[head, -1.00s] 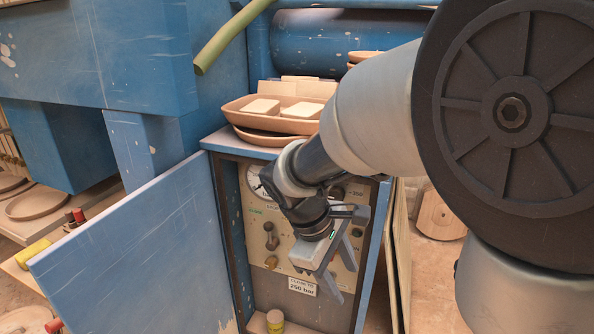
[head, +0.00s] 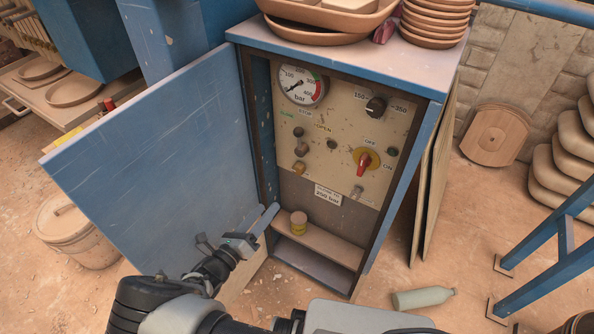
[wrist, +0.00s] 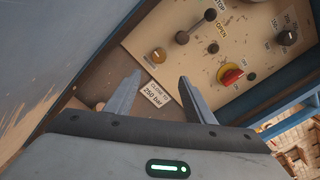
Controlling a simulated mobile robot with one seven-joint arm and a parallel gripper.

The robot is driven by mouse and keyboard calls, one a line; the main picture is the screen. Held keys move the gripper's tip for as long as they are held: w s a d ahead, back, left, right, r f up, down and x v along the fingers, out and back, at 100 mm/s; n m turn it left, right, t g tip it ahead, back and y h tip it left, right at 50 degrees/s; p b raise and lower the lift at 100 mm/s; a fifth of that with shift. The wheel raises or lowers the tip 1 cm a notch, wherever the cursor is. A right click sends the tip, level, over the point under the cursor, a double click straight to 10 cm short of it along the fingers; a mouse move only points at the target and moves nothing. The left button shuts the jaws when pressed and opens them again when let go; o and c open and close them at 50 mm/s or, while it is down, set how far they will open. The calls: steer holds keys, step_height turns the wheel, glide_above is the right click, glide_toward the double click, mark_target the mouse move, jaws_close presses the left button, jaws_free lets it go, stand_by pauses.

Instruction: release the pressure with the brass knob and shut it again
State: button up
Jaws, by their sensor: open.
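The brass knob (head: 299,167) sits low on the left of the cream control panel (head: 345,130), below a dark-knobbed lever (head: 301,148). The brass knob also shows in the wrist view (wrist: 158,53), just beyond the fingertips. The pressure gauge (head: 301,85) is at the panel's top left; its needle points to the lower left, exact value unclear. My gripper (head: 262,222) is open and empty, low in front of the cabinet's left side, below the knob and apart from it. In the wrist view my gripper (wrist: 160,78) has its two fingers spread.
The blue cabinet door (head: 155,195) stands open on the left. A red switch (head: 364,162) and a black dial (head: 376,106) are on the panel's right. A bottle (head: 422,297) lies on the floor.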

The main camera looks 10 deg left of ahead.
mark_target(296, 172)
steer(key=b+x, duration=0.1)
steer(key=x, duration=1.6)
steer(key=shift+w+a+f+b, duration=0.1)
steer(key=shift+w+f+b, duration=0.05)
steer(key=shift+b, duration=0.2)
steer(key=c, duration=1.1)
steer(key=shift+o, duration=0.2)
